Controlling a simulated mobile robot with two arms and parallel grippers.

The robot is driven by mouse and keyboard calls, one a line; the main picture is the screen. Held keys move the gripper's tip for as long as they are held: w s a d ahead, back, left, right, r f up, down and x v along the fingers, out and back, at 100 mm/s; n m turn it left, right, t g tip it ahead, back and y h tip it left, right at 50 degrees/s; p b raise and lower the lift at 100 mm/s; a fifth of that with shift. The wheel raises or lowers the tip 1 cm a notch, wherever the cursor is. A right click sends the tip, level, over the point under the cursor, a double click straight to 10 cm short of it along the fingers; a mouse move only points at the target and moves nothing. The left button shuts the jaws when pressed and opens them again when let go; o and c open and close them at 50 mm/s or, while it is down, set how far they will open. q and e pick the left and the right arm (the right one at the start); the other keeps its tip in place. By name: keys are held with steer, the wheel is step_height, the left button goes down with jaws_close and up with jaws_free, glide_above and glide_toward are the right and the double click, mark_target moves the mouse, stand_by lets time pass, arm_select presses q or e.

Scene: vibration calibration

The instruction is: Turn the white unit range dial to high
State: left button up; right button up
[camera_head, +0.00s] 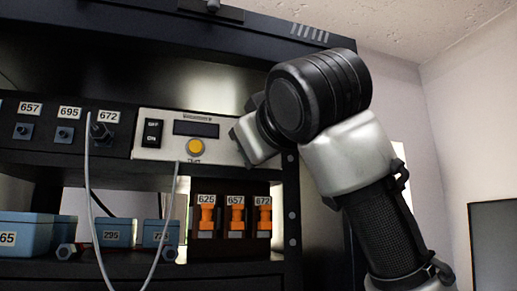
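The white unit (163,155) is set in the dark rack. It has a black off/on switch (152,133), a small dark display (196,129) and a round yellow button (195,147). My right arm comes in from the right, and my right gripper (243,140) is at the unit's right end. The range dial does not show; the gripper covers that part of the panel. I cannot tell whether the fingers are open, shut or touching a dial. My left gripper is not in view.
Left of the unit is a dark panel with sockets labelled 657, 695 and 672 (109,117). A grey cable (88,190) hangs from 672 in a loop before the unit. Below are orange switches (207,217) and blue boxes (26,232). A dark screen (495,240) stands far right.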

steer(key=shift+f, duration=0.25)
steer(key=o, duration=0.9)
steer(key=shift+r, duration=0.15)
steer(key=shift+s, duration=0.15)
steer(key=b+v, duration=0.4)
steer(key=v, duration=0.6)
steer(key=shift+s+d, duration=0.15)
steer(key=shift+s, duration=0.1)
